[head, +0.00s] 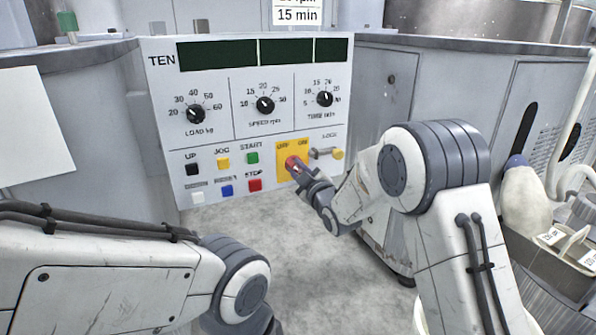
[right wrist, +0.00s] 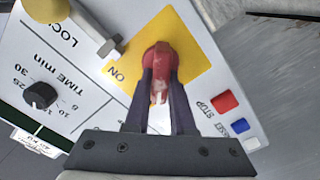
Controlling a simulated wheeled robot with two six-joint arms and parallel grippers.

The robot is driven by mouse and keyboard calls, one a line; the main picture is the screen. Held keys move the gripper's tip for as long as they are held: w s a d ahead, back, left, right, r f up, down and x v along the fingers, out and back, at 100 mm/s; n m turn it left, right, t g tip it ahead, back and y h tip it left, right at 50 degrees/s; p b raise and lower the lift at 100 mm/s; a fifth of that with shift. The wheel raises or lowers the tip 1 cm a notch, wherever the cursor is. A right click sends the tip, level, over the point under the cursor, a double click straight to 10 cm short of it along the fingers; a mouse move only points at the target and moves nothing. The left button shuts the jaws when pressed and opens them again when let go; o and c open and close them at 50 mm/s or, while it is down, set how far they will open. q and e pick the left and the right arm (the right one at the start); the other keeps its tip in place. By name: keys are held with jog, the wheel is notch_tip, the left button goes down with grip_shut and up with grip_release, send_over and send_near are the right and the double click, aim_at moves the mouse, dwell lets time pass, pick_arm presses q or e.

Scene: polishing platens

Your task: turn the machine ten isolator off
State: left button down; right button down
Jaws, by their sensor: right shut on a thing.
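The machine marked TEN has a white front panel (head: 210,110). Low on its right side is a yellow plate (head: 284,171) lettered OFF and ON, carrying the red isolator knob (head: 292,162). The right wrist view shows the red knob (right wrist: 158,58) on the yellow plate (right wrist: 190,45), with ON readable and OFF hidden. My right gripper (head: 299,172) is at the knob. In the right wrist view its dark fingers (right wrist: 160,84) are shut on the knob from both sides. Which label the knob points to is unclear. My left arm shows at lower left, its gripper outside the picture.
A metal pin with a yellow end (head: 337,154), under LOCK, sticks out just right of the plate. START (head: 252,158) and STOP (head: 254,185) buttons sit close on the left. Dials are above. A tray with a bottle (head: 540,250) is at right. Grey floor lies below the panel.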

dwell(0.5)
jog(key=c, duration=0.8)
grip_release()
jog(key=shift+o, duration=0.2)
jog(key=p+v, duration=0.3)
jog(key=v, duration=0.7)
jog(key=shift+s, duration=0.25)
jog(key=shift+d, duration=0.1)
jog(key=s+a+m+g+h+p, duration=0.35)
jog(key=s+g, duration=0.45)
jog(key=s, duration=0.6)
jog(key=s+d+r+m+g+h+p, duration=0.15)
jog(key=s+g, duration=0.25)
jog(key=s, duration=0.8)
jog(key=s+d+m+g+h+p, duration=0.1)
jog(key=s+d+g+p, duration=0.2)
jog(key=s, duration=1)
notch_tip(320, 180, up, 38)
jog(key=w+g+p, duration=0.1)
jog(key=p, duration=3.6)
jog(key=shift+m, duration=0.3)
